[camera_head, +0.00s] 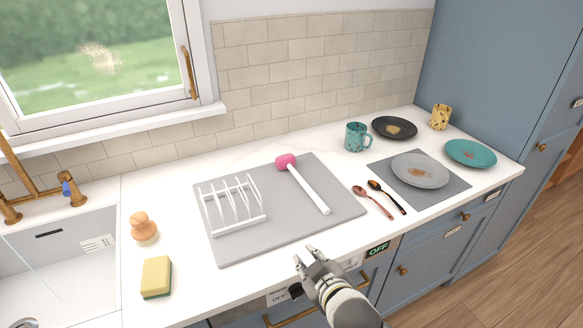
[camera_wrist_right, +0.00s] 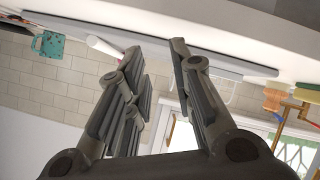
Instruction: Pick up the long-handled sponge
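The long-handled sponge (camera_head: 308,188) has a pink head and a white handle. It lies on the grey mat (camera_head: 240,245), right of the white rack, with its handle end toward the front. In the right wrist view, the white handle (camera_wrist_right: 103,47) shows in part beyond my fingers. My right gripper (camera_head: 307,255) is in front of the mat, near the counter's front edge, apart from the sponge. Its fingers are spread and empty, as the right wrist view (camera_wrist_right: 155,60) shows. My left gripper is not in view.
A white rack (camera_head: 232,207) stands on the mat. A wooden brush (camera_head: 143,227) and a yellow sponge (camera_head: 156,275) are at the left by the sink. Two spoons (camera_head: 375,202), a teal mug (camera_head: 354,137) and a grey plate (camera_head: 420,170) are at the right.

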